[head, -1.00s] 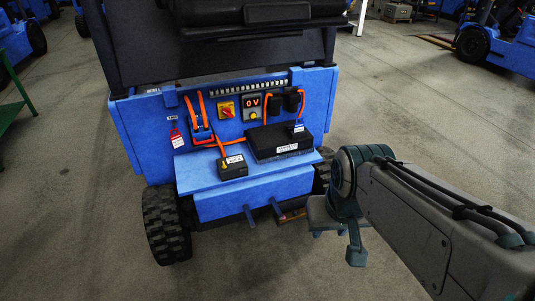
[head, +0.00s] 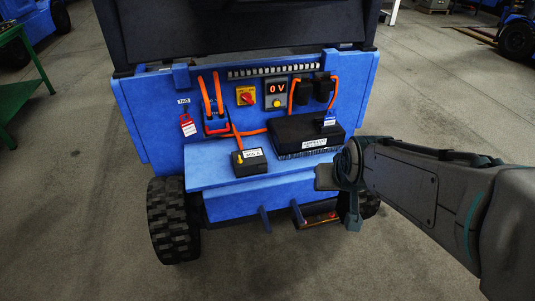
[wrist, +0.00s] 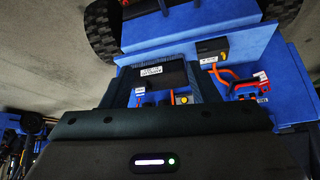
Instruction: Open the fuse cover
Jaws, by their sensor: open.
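A small black box (head: 249,162) with a "315 A" label and a yellow dot sits on the blue shelf. It looks closed, and it is probably the fuse cover. It also shows in the wrist view (wrist: 212,47), upper right. A larger black box (head: 305,133) with a white label stands to its right. It shows in the wrist view (wrist: 160,72) as well, between the dark fingers. My gripper (wrist: 160,68) is open and empty, apart from both boxes. In the head view my arm's end hangs right of the shelf, its fingers partly hidden.
The blue truck panel holds a red-orange connector (head: 215,124) with orange cables, a red-yellow switch (head: 245,95), a display (head: 276,93) reading 0 V and a red tag (head: 187,125). A tyre (head: 173,220) stands at lower left. The floor in front is clear.

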